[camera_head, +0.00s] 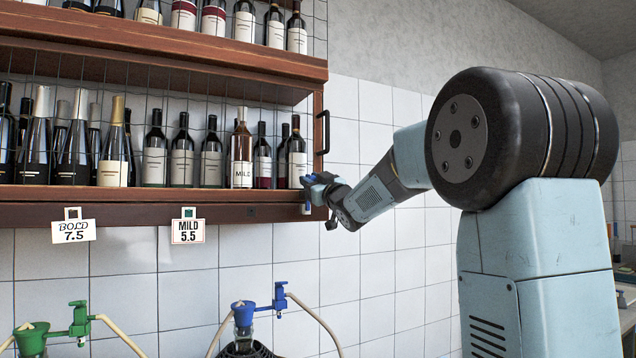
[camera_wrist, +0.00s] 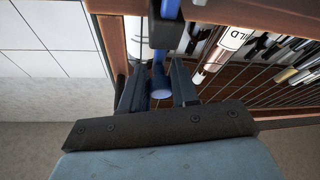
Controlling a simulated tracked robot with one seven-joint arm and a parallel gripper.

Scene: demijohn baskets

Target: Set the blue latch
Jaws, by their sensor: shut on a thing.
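The blue latch (camera_wrist: 160,84) shows in the wrist view as a blue rod with a round end, between my two dark fingers. My gripper (camera_wrist: 157,88) is shut on it. In the head view my gripper (camera_head: 314,185) is at the lower right corner of the wire-fronted wine cabinet (camera_head: 150,196), below its black handle (camera_head: 323,132). A small blue part shows at that corner, mostly hidden by my gripper. The latch's exact position against the cabinet frame cannot be told.
Wine bottles (camera_head: 182,160) stand behind the wire. Tags reading BOLD 7.5 (camera_head: 74,231) and MILD 5.5 (camera_head: 188,232) hang from the lower board. Below are a green tap fitting (camera_head: 80,318) and a blue one (camera_head: 243,314) with hoses. The tiled wall right of the cabinet is bare.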

